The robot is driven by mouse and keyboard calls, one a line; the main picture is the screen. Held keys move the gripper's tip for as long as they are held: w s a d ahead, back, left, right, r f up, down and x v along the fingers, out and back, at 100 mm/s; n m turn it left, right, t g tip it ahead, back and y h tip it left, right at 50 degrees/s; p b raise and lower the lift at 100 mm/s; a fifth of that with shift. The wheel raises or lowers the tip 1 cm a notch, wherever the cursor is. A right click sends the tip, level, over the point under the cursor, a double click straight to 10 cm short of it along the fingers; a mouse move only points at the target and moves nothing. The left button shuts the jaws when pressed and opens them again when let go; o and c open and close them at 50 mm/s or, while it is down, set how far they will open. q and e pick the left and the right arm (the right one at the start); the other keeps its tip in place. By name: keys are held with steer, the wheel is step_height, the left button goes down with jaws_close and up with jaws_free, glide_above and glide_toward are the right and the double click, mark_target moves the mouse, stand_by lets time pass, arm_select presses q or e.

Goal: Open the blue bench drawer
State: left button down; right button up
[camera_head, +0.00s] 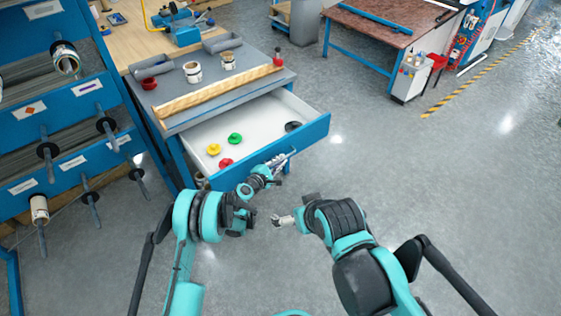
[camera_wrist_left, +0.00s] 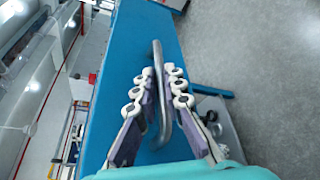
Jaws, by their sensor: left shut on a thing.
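The blue bench drawer (camera_head: 257,152) stands pulled out from the bench, its white inside showing. Its metal bar handle (camera_head: 291,154) is on the blue front. My left gripper (camera_head: 277,161) is at this handle. In the left wrist view the handle (camera_wrist_left: 157,50) runs between the two fingers of the left gripper (camera_wrist_left: 158,88), which is shut on it. The blue drawer front (camera_wrist_left: 125,65) fills the middle of that view. My right gripper (camera_head: 282,219) is in front of the drawer, apart from it, and holds nothing that I can see.
Yellow (camera_head: 214,149), green (camera_head: 235,138) and red (camera_head: 226,163) pieces and a dark one (camera_head: 293,126) lie in the drawer. A blue rack (camera_head: 70,160) with spindles stands at the left. The grey floor (camera_head: 420,190) at the right is clear.

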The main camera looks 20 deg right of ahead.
arm_select(q)
steer(key=c, duration=1.6)
jaws_free()
steer(key=v, duration=0.7)
steer(key=shift+s+a, duration=0.15)
steer(key=shift+a, duration=0.05)
steer(key=shift+r, duration=0.15)
